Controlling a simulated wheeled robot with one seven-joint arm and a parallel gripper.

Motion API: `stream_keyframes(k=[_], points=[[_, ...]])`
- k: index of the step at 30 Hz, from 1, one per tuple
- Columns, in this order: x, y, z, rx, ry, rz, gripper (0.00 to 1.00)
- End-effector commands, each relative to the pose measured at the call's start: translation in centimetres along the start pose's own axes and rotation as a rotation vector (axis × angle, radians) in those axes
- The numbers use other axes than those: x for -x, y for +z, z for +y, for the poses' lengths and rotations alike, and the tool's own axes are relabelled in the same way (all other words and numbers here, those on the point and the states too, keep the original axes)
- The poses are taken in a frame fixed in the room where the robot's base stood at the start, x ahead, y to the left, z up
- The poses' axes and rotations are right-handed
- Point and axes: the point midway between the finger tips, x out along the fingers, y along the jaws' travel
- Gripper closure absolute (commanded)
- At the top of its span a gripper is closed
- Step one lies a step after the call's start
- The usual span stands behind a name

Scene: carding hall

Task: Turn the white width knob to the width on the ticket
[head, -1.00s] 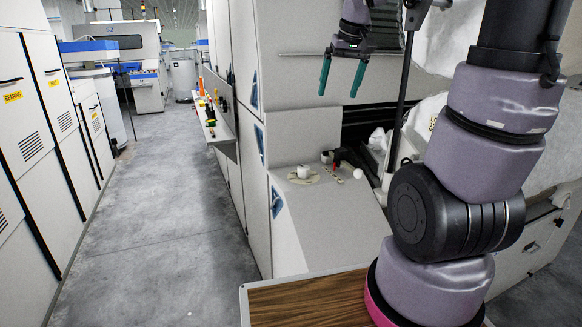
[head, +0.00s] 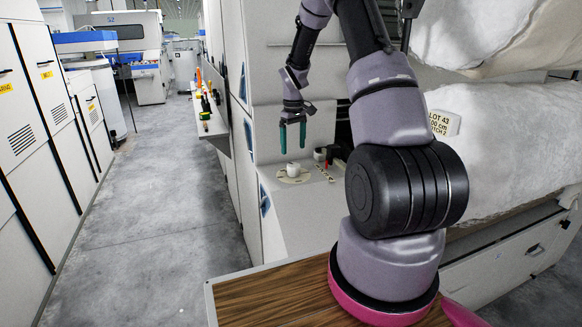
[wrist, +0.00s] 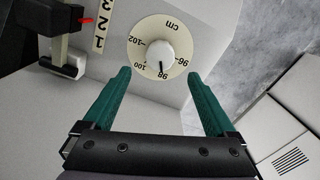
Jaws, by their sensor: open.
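The white width knob (wrist: 158,55) sits on a round cream dial (wrist: 134,35) marked 96, 98, 100, 102 and cm. Its dark pointer line points at 98. In the head view the knob (head: 293,170) stands on the sloping grey panel. My gripper (head: 292,149) hangs above it, fingers down, open and empty. In the wrist view my gripper (wrist: 157,74) has its green fingertips to either side, apart from the knob.
A lever with a white block (wrist: 68,65) and a red tip stands beside a strip (wrist: 103,25) numbered 1, 2, 3. A shelf (head: 213,125) with tools juts into the aisle. The aisle floor (head: 150,220) is clear. Cabinets (head: 35,140) line its left side.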

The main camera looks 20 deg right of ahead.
Motion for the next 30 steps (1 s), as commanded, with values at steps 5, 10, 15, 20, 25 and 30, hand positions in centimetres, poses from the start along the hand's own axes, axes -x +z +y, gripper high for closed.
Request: stream_keyframes(k=[5,10,15,20,25,30], points=[[-3.6,0.1,-0.1,0.0,-0.003,-0.004,0.09],[-6.6,0.1,-0.1,0.0,-0.002,-0.003,0.09],[-8.4,0.1,-0.1,0.0,-0.001,-0.002,0.09],[-9.0,0.0,-0.1,0.0,0.0,0.0,0.09],[-9.0,0.0,-0.1,-0.001,0.0,0.0,0.09],[-9.0,0.0,-0.1,-0.001,0.0,0.0,0.55]])
